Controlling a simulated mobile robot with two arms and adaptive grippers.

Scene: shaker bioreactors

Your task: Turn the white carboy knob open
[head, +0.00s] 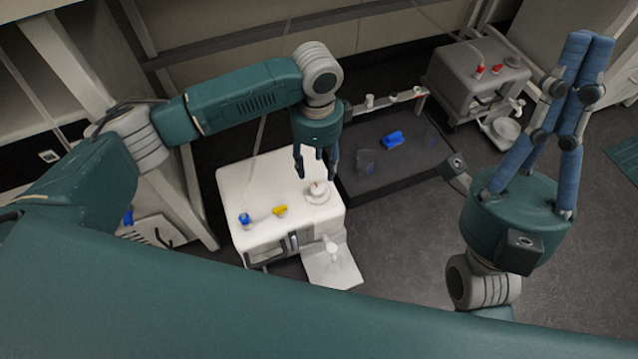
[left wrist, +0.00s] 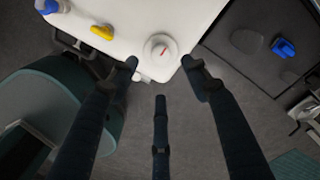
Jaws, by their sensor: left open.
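The white carboy (head: 240,190) stands on the floor in the head view; its top also shows in the left wrist view (left wrist: 130,18). A round white knob (head: 318,196) with a red mark sits on its top near the right edge; it also shows in the left wrist view (left wrist: 152,49). A white tap (head: 331,246) is on the carboy's front side. My left gripper (head: 316,172) is open and empty, fingers pointing down above the round knob, apart from it. My right gripper (head: 588,42) points up at the right, fingertips together, with nothing visible between them.
A blue cap (head: 245,219) and a yellow piece (head: 280,210) are on the carboy's top. A white tray (head: 335,270) lies before it. A dark, translucent box (head: 390,178) with a blue piece (head: 392,139) stands right of it. A grey carboy (head: 465,75) stands further back.

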